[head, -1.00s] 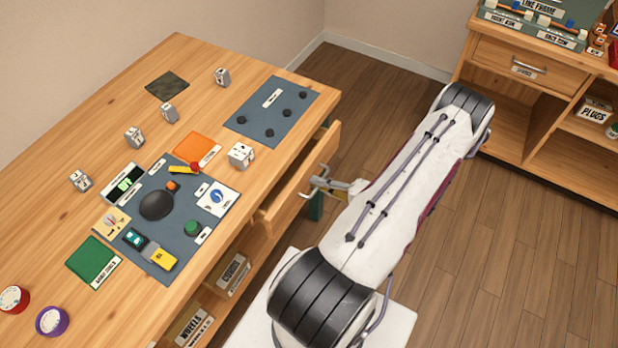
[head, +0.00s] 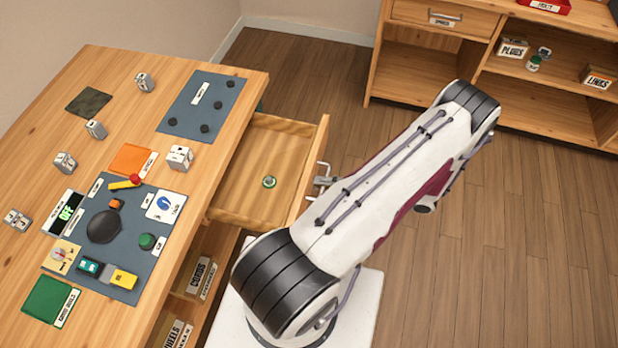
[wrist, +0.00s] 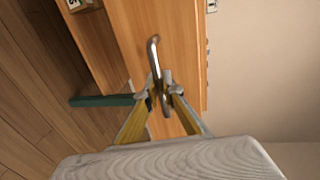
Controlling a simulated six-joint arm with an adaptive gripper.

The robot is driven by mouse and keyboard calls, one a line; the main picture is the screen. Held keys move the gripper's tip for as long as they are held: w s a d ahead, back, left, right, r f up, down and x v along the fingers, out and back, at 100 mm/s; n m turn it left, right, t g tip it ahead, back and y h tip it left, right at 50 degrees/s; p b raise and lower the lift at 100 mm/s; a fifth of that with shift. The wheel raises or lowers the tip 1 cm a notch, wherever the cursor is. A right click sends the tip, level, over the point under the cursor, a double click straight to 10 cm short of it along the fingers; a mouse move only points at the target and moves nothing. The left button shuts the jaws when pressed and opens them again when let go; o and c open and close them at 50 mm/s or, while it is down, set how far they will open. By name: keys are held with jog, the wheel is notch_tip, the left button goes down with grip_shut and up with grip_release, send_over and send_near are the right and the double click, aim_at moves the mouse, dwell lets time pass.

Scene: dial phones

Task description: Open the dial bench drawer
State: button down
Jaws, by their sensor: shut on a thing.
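The dial bench drawer (head: 240,185) is pulled well out from the right side of the wooden bench. Its inside shows, with one small round green and white piece (head: 269,182) lying on its floor. My gripper (head: 322,181) is at the drawer front, partly hidden by my arm in the head view. In the wrist view my gripper (wrist: 163,92) is shut on the metal bar handle (wrist: 153,54) of the drawer front (wrist: 185,50).
The bench top (head: 90,140) carries a grey-blue mat with a dial, buttons and blocks. Labelled boxes sit on the shelf below, one marked CLOCKS or similar (head: 201,278). A shelf unit (head: 400,60) stands at the back right. The floor right of my arm is clear.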

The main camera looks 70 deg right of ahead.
jog(key=shift+s, duration=0.75)
jog(key=c, duration=2.5)
grip_release()
jog(key=shift+s, duration=0.15)
jog(key=shift+v, duration=5.9)
